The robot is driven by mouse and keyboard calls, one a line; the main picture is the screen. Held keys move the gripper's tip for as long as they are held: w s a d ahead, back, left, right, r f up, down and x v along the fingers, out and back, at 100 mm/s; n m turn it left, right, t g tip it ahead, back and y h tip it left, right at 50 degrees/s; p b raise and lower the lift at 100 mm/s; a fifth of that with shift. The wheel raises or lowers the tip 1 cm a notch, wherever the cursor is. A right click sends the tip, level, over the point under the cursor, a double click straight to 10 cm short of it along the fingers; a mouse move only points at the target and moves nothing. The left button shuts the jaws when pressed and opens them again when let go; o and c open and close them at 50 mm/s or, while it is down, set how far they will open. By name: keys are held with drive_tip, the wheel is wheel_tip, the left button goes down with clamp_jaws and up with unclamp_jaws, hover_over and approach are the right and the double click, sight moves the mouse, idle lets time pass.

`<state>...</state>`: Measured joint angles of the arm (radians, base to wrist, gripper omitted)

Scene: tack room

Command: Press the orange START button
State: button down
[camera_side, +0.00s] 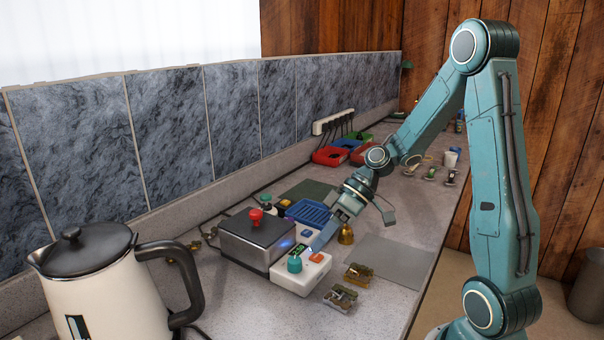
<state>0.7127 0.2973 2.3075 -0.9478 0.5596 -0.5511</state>
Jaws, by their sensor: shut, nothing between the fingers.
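The orange button (316,257) is on the top of a white control box (301,281) near the middle of the counter. My gripper (318,243) is shut and empty, pointing down and to the left. Its tips are very close to the orange button, at its upper edge in the picture. I cannot tell whether they touch it or hover just above or behind it. Any lettering on the button is too small to read.
A metal box (252,243) with a red knob (256,214) adjoins the control box. A brass bell (346,234) stands right of my gripper, a blue tray (308,212) behind. Brass pieces (360,274) lie in front. A kettle (95,285) is front left.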

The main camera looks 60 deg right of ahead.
sight(321, 258)
drive_tip(key=shift+r, duration=0.35)
wheel_tip(321, 258, up, 6)
drive_tip(key=shift+f, duration=0.1)
idle(0.9)
drive_tip(key=shift+a, duration=0.1)
idle(0.5)
drive_tip(key=s+a+r+m+t+h, duration=0.1)
drive_tip(key=s+r+m+h, duration=0.1)
drive_tip(key=s+h, duration=0.2)
drive_tip(key=s+a+r+m+h, duration=0.2)
drive_tip(key=s+r+h, duration=0.1)
drive_tip(key=s, duration=0.7)
drive_tip(key=shift+s+t+h, duration=0.3)
drive_tip(key=shift+t+h, duration=0.1)
drive_tip(key=shift+h, duration=0.3)
